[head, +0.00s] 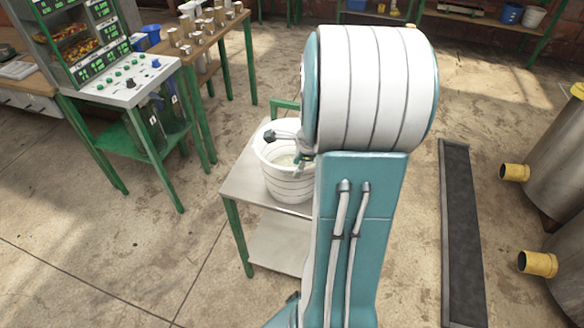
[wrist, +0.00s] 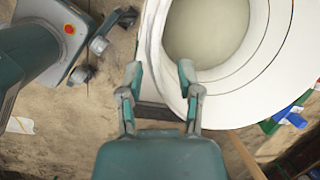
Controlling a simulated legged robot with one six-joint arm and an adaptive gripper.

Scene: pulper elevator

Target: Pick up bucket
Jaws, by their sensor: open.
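A white bucket with thin dark bands (head: 288,185) stands upright on a small metal-topped table (head: 243,183) in the head view, with pale contents inside. My arm hides its right side. In the wrist view the bucket (wrist: 240,90) fills the upper right, seen from above, with its pale inside showing. My gripper (wrist: 161,76) is open at the bucket's left rim. In that view part of the rim lies between the fingertips, the right finger overlapping the bucket and the left finger outside it. I cannot tell whether either finger touches. In the head view my arm mostly hides the gripper.
A control panel stand (head: 130,85) and a wooden bench with several metal cups (head: 205,40) stand at the left. A long dark floor strip (head: 461,230) and large metal tanks with yellow-capped pipes (head: 560,170) are at the right. The floor at front left is clear.

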